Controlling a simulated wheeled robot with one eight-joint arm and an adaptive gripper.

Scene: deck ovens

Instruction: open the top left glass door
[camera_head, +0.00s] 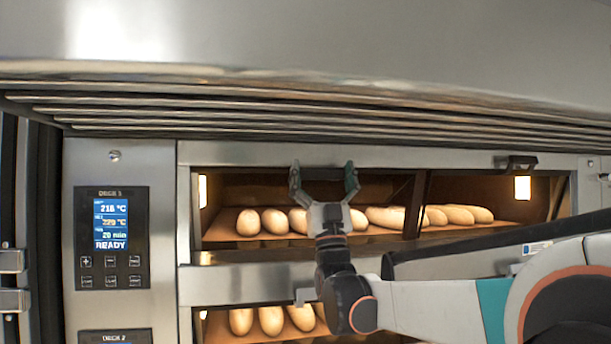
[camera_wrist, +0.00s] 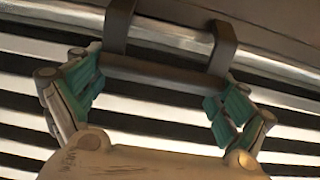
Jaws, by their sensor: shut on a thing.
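The top left glass door (camera_head: 240,190) is on the upper deck, with bread loaves (camera_head: 273,221) showing behind it. I cannot tell whether it stands slightly ajar. Its dark handle, a short bar on two brackets, shows in the wrist view (camera_wrist: 160,77). My gripper (camera_head: 323,176) is in front of the door's upper edge, its fingers pointing up. In the wrist view, its green-padded fingers (camera_wrist: 158,88) are at the two ends of the handle bar, shut on it lengthwise.
The right door's handle (camera_head: 517,163) is near the upper right. A control panel (camera_head: 111,238) reading READY is at the left. A louvred hood (camera_head: 300,112) overhangs the doors. A lower deck with loaves (camera_head: 271,320) is below, and my arm crosses the lower right.

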